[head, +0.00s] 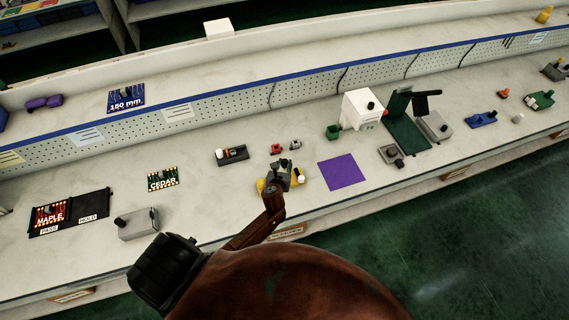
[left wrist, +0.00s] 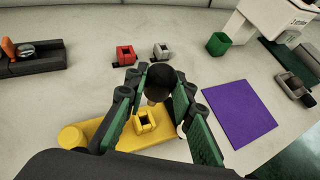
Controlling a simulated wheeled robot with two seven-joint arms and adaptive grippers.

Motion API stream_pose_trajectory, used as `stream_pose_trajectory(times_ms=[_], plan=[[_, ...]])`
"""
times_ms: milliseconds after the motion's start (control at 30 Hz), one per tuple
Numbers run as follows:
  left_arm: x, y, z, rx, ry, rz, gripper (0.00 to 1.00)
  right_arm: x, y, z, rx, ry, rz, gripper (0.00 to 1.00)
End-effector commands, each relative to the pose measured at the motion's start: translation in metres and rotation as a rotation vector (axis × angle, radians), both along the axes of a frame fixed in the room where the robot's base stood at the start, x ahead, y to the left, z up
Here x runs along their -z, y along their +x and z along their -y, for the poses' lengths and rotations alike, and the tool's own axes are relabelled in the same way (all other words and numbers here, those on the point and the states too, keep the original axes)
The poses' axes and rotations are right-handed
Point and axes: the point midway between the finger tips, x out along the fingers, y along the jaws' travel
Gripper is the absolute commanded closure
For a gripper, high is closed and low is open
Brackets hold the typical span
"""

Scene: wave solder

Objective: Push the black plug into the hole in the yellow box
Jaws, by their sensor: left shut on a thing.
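The black plug (left wrist: 160,80) shows between my left gripper's fingers (left wrist: 160,90) in the left wrist view. That gripper is shut on it. The plug has a round dark top and a pale lower part. The yellow box (left wrist: 100,137) lies below, with a raised square collar around a dark hole (left wrist: 144,123). The plug is over the far side of the collar, and the hole is still visible; I cannot tell how large the gap is. In the head view my left gripper (head: 278,177) covers much of the yellow box (head: 262,186). My right gripper is not in view.
A red square socket (left wrist: 125,55) and a grey one (left wrist: 161,51) stand behind the yellow box. A green cup (left wrist: 218,43) is farther right. A purple mat (left wrist: 238,112) lies flat to the right. A dark holder (head: 232,155) stands to the left.

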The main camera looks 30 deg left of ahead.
Motion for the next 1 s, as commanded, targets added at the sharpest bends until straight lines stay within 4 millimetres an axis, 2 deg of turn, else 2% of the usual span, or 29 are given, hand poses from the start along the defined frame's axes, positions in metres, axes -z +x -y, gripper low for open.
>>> stream_pose_trajectory(times_ms=[100,500,1000], plan=[[0.015,0.0,0.0,0.0,0.0,0.001,1.0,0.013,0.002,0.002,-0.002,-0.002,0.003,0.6],[0.049,0.0,0.0,0.001,0.001,0.001,1.0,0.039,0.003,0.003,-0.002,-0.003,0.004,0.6],[0.056,0.001,0.0,0.001,0.001,0.001,1.0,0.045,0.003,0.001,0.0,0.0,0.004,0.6]])
